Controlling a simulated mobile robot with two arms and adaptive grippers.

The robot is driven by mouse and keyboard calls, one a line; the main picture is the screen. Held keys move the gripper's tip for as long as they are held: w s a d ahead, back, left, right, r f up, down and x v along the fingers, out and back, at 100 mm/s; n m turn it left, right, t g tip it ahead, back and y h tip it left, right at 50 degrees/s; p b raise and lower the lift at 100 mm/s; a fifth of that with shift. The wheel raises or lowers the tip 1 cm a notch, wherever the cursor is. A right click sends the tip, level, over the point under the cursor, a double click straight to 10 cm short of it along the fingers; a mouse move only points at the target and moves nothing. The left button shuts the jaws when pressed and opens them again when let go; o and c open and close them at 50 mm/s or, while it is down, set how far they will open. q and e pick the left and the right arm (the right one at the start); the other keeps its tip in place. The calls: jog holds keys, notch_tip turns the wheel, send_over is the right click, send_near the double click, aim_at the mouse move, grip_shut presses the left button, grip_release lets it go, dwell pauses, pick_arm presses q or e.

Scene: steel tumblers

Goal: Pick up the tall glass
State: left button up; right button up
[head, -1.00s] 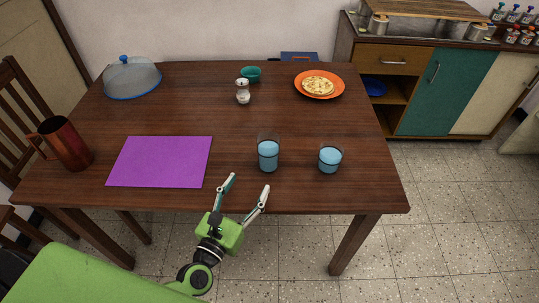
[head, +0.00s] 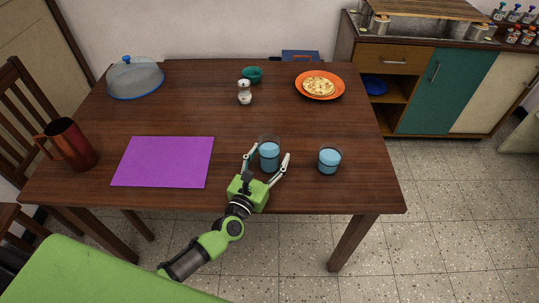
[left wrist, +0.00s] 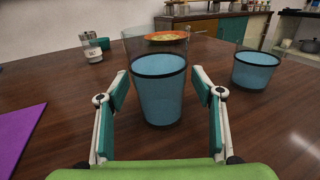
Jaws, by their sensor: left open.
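The tall glass (head: 269,156) stands upright near the front edge of the wooden table, with blue liquid or tint in its lower part. My left gripper (head: 267,161) is open, with one finger on each side of the glass. In the left wrist view the tall glass (left wrist: 159,92) stands between the open fingers of my left gripper (left wrist: 159,88), with a gap visible on each side. A shorter blue glass (head: 329,160) stands to the right; it also shows in the left wrist view (left wrist: 254,71). My right gripper is not in view.
A shaker (head: 244,93), a teal bowl (head: 252,74), an orange plate (head: 338,94) with food and a domed cover (head: 135,77) stand farther back. The table's middle is clear.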

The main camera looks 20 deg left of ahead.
pick_arm(q)
jog(key=shift+w, duration=0.1)
jog(key=c, duration=1.5)
jog(key=shift+r, duration=0.2)
